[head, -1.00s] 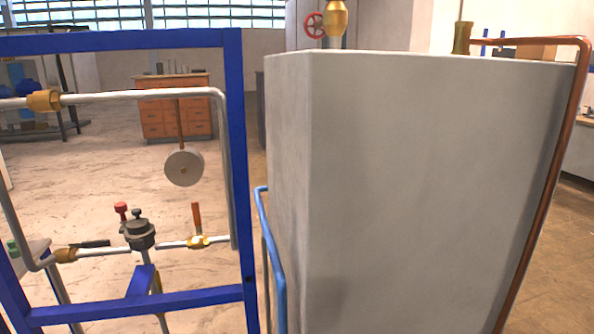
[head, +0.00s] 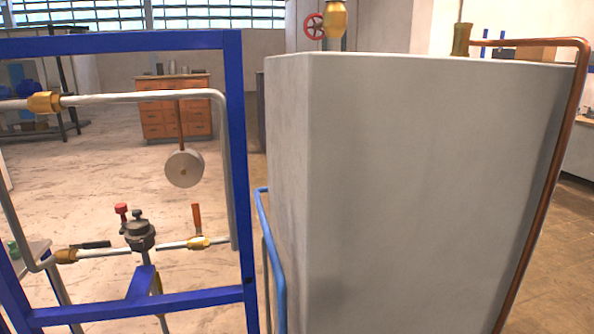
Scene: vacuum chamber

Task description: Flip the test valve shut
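Several valve parts sit on the lower pipe inside the blue frame in the head view. One brass valve (head: 198,243) has an orange lever (head: 196,219) standing upright, across its pipe. Another brass valve (head: 66,256) at the left has a black lever (head: 93,245) lying nearly along the pipe. Between them is a dark grey round fitting (head: 140,236) with a red knob (head: 121,209) and a black knob beside it. I cannot tell which of these is the test valve. Neither of my grippers is in view.
A wooden drawer cabinet (head: 175,108) stands far back.

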